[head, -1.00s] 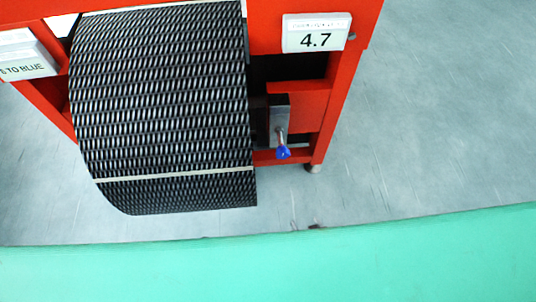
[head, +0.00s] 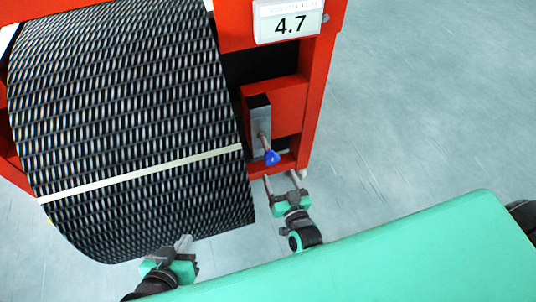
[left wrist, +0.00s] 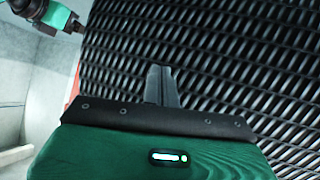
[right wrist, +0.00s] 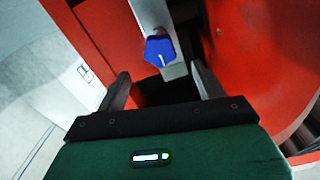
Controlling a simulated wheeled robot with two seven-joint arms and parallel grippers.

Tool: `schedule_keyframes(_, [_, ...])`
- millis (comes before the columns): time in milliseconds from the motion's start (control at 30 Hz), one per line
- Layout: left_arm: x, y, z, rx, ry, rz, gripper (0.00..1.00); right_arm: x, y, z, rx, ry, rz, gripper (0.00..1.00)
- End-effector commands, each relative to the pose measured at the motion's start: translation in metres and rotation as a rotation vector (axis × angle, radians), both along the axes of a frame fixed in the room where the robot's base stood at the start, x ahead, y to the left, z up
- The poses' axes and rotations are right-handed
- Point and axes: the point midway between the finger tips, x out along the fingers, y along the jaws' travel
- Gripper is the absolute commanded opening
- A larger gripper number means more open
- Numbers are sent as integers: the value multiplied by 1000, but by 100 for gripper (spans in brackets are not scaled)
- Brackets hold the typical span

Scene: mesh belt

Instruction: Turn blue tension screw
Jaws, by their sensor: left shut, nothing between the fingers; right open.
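The blue tension screw (head: 271,157) sticks out on a metal rod from a grey block (head: 260,112) on the red frame, right of the mesh belt. In the right wrist view the blue knob (right wrist: 160,52) shows a white mark and lies beyond the fingertips, between their lines. My right gripper (head: 282,178) is open and empty, just below and to the right of the knob, apart from it. My left gripper (head: 183,242) is shut and empty at the lower edge of the belt. In the left wrist view its closed fingers (left wrist: 160,80) stand before the mesh.
The black mesh belt (head: 120,110) with a pale cross strip fills the left. A display reading 4.7 (head: 290,23) sits on the red frame (head: 318,95) above the screw. Grey floor (head: 430,110) is clear on the right.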

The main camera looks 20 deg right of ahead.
Motion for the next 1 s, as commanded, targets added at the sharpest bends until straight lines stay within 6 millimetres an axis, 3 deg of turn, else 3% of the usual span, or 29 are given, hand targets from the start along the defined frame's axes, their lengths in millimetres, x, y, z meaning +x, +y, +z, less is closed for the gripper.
schedule_keyframes(200, [2,-11,-2,-42,-69,-6,0,44,2,-1,-1,-3,-1,70])
schedule_keyframes(500, [4,-24,2,-101,-161,-11,0,90,3,-2,1,1,0,70])
schedule_keyframes(700, [5,-28,4,-119,-190,-12,0,103,4,-1,0,1,0,70])
schedule_keyframes(1000, [5,-28,5,-122,-193,-11,0,105,4,-1,0,1,0,70])
